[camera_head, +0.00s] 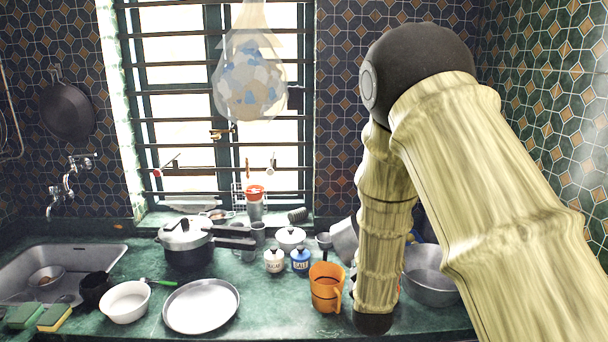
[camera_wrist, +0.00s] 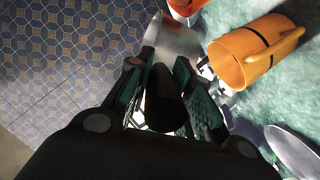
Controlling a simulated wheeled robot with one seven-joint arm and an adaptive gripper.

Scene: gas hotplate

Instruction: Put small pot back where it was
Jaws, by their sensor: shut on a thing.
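My gripper (camera_wrist: 165,88) is shut on a dark handle, seen in the wrist view. A shiny metal body, apparently the small pot (camera_wrist: 178,42), extends beyond the fingers from that handle. Its lower part and the grip contact are partly hidden by the fingers. The pot appears close to the counter's front edge, with the patterned floor on the left of that view. In the head view my arm reaches down to the counter's front, right of the orange jug (camera_head: 327,288); the fingers and held pot are not clearly visible there.
The orange jug also shows beside my gripper in the wrist view (camera_wrist: 255,55). A metal basin (camera_head: 430,275) stands right of my arm, and a tilted metal vessel (camera_head: 344,240) behind it. A round plate (camera_head: 201,306), white bowl (camera_head: 125,302) and pressure cooker (camera_head: 187,245) stand left.

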